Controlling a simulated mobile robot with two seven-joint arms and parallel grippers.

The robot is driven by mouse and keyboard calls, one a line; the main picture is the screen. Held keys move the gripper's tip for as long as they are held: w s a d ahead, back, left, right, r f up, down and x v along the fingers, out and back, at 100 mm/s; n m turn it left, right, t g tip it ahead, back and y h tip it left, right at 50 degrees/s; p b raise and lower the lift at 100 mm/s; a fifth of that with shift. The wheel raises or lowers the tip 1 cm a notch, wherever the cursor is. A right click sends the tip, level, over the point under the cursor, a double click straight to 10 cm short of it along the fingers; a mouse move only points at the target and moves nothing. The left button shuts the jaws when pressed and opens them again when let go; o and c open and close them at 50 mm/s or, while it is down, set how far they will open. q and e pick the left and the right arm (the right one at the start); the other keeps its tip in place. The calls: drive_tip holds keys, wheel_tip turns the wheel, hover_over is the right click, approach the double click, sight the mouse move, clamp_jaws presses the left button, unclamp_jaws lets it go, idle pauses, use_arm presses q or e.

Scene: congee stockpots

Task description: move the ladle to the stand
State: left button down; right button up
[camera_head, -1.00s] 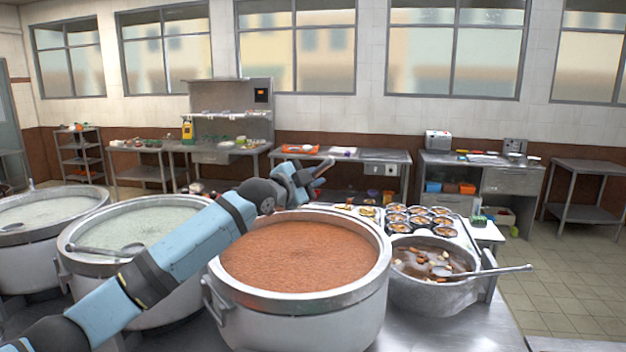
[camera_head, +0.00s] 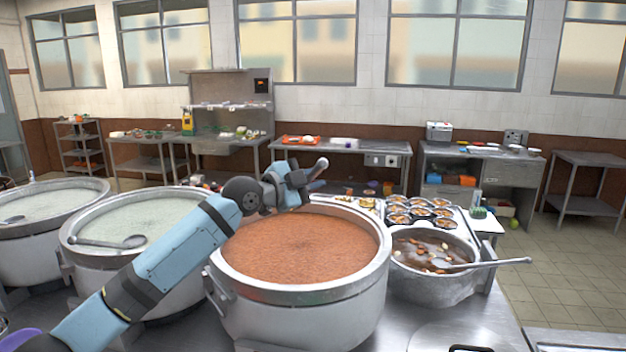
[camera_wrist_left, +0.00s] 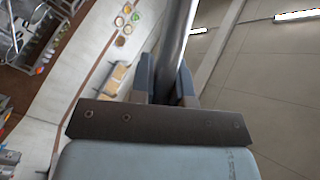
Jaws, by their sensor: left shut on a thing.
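My left gripper (camera_head: 303,180) is above the far rim of the pot of orange-brown congee (camera_head: 305,250). It is shut on a steel rod, which looks like the handle of a ladle (camera_head: 321,163). In the left wrist view this handle (camera_wrist_left: 178,45) runs up from between the fingers. The ladle's bowl is hidden, and I cannot tell whether it touches the pot. I cannot make out a stand for certain. My right gripper is not in view.
Two pots of pale congee (camera_head: 150,222) stand at left, with ladles in them. A soup pot (camera_head: 430,275) at right has a ladle (camera_head: 490,263) sticking out. Filled bowls (camera_head: 420,208) sit behind it. A flat round metal thing (camera_head: 455,336) lies at the front right.

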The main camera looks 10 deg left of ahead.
use_arm(q)
wheel_tip(320, 180, down, 6)
drive_tip(key=s+b, duration=0.2)
drive_tip(key=b, duration=0.2)
drive_tip(key=shift+m+g+h, duration=0.3)
drive_tip(key=shift+h, duration=0.1)
drive_tip(key=shift+d, duration=0.1)
idle(0.5)
drive_tip(key=shift+f, duration=0.15)
drive_tip(key=shift+f+b, duration=0.3)
drive_tip(key=shift+f, duration=0.15)
